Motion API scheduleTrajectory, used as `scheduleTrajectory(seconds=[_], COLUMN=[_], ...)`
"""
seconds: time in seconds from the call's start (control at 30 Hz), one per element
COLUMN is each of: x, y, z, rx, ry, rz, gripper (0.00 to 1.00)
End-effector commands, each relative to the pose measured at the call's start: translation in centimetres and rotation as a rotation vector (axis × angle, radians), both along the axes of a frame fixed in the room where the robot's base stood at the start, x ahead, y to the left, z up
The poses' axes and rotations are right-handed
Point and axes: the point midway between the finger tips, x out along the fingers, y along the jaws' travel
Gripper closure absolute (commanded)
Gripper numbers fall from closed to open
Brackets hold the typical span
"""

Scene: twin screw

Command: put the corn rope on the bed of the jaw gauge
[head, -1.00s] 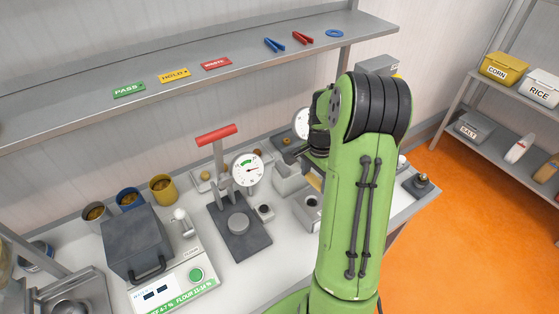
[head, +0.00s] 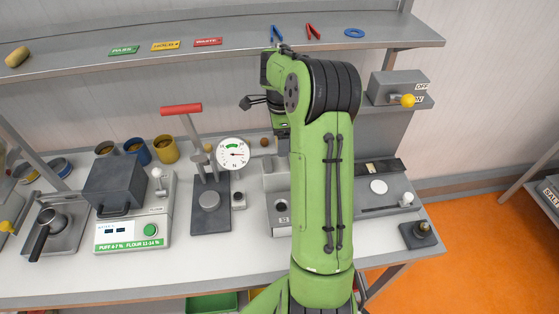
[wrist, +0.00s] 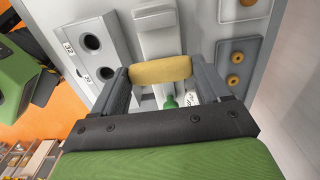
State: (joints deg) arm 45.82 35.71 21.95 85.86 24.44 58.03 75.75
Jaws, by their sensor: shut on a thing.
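In the wrist view my gripper (wrist: 160,74) is shut on the corn rope (wrist: 161,69), a short yellow cylinder lying crosswise between the two fingers. Behind it is a pale grey fixture (wrist: 157,22) with a stepped block and a channel; a green part (wrist: 170,101) shows below the rope. This may be the jaw gauge, but I cannot tell for sure. The rope looks held above it, apart from it. In the head view my gripper (head: 256,101) is partly hidden by my green arm, and the rope does not show.
A wall shelf (head: 230,58) runs above. In the wrist view, a holed block (wrist: 88,45) is left of the fixture.

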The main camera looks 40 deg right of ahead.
Motion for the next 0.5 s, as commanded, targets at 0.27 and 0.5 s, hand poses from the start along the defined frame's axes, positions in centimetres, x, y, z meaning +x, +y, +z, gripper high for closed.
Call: scheduleTrajectory(seconds=[0.27, 0.5], x=[-0.1, 0.0], y=[0.0, 0.0], z=[-5.5, -7.3], rx=[0.003, -0.001], ry=[0.003, -0.001], rz=[0.002, 0.002], gripper=[0.39, 0.39])
